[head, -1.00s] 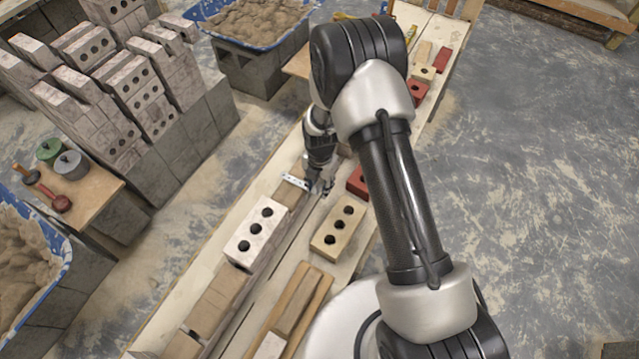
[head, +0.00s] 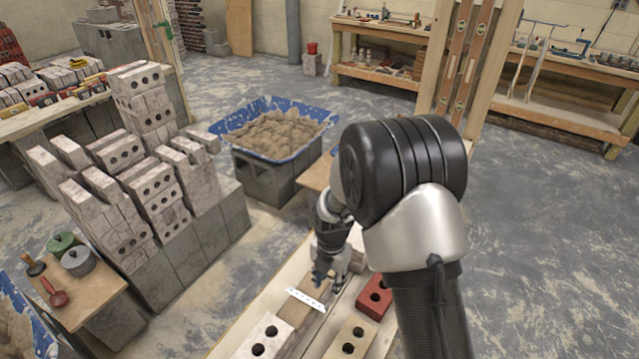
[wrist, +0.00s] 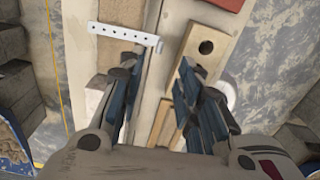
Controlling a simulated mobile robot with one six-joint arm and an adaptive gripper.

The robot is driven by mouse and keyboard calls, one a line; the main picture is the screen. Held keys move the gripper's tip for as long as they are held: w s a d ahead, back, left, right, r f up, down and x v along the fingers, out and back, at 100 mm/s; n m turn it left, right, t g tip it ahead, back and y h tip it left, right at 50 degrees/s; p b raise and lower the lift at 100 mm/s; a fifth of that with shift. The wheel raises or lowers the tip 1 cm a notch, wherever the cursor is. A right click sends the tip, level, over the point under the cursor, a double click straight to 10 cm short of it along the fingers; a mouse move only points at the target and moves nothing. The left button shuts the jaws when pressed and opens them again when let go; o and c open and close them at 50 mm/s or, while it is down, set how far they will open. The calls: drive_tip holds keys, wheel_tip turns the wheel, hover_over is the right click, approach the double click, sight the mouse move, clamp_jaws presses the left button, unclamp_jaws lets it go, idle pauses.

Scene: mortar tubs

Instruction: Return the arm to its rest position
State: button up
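My arm reaches out over the long plank bench, bent at the elbow. My gripper (head: 326,280) points down above the bench, just beyond a white perforated strip (head: 306,300). In the wrist view my gripper (wrist: 157,85) has its two blue-grey fingers spread apart with nothing between them. The white strip also shows in the wrist view (wrist: 125,33), at upper left beyond the left finger. Behind the right finger is a tan holed brick (wrist: 203,50), partly hidden.
On the bench are a red brick (head: 374,297), a pale holed brick (head: 266,338) and a tan brick (head: 351,337). Brick stacks (head: 130,185) and a blue mortar tub (head: 268,133) stand to the left and behind. Wooden posts (head: 437,60) rise behind. The floor at right is clear.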

drive_tip(key=s+d+r+m+t, duration=0.1)
drive_tip(key=s+d+r+m, duration=0.2)
drive_tip(key=r+m, duration=0.5)
drive_tip(key=s+d+r+m+t, duration=0.15)
drive_tip(key=s+r+m, duration=0.25)
drive_tip(key=r, duration=0.8)
drive_tip(key=s+d+r+m+t, duration=0.1)
drive_tip(key=s+r+m, duration=0.3)
drive_tip(key=s+m, duration=0.4)
drive_tip(key=s+d+r+m+t, duration=0.1)
drive_tip(key=s+d+r+m, duration=0.3)
drive_tip(key=s+m, duration=0.5)
drive_tip(key=shift+s+d+r, duration=0.2)
drive_tip(key=shift+s+r, duration=0.3)
drive_tip(key=shift+r, duration=0.1)
